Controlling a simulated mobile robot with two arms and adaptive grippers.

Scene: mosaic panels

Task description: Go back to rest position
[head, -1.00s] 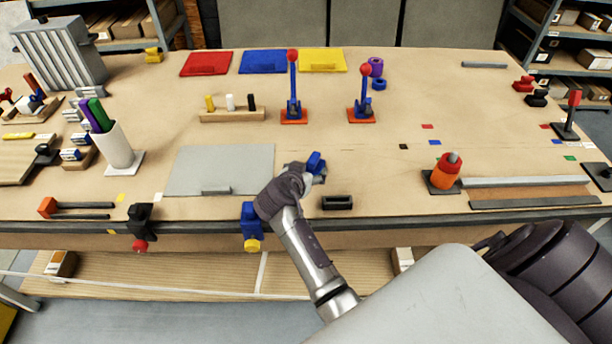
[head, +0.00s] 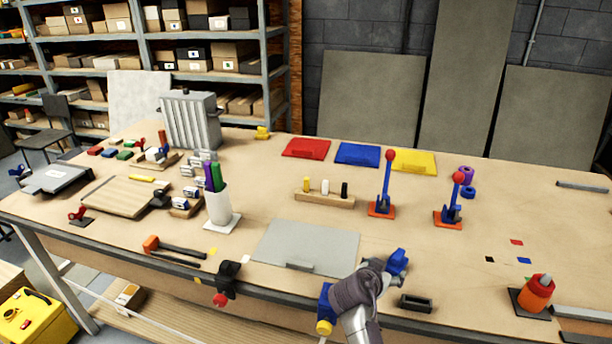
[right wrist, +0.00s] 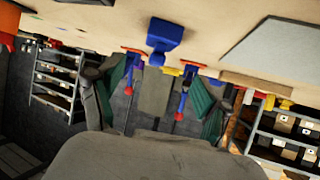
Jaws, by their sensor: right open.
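My right gripper (head: 378,272) reaches in from the bottom of the head view, over the front part of the workbench (head: 270,210). In the right wrist view its two fingers (right wrist: 160,85) are spread apart with nothing between their pads. A small blue block-like object (head: 397,262) is just beyond the gripper in the head view. It also shows in the right wrist view (right wrist: 165,38), at the table surface and apart from the fingers. The gripper's tips are partly hidden in the head view. My left gripper is not in view.
A grey plate (head: 305,248) lies left of the gripper and a small black tray (head: 415,303) right of it. Two red-knobbed blue levers (head: 386,190) (head: 452,205) stand farther back. A blue and yellow clamp (head: 326,308) sits at the front edge.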

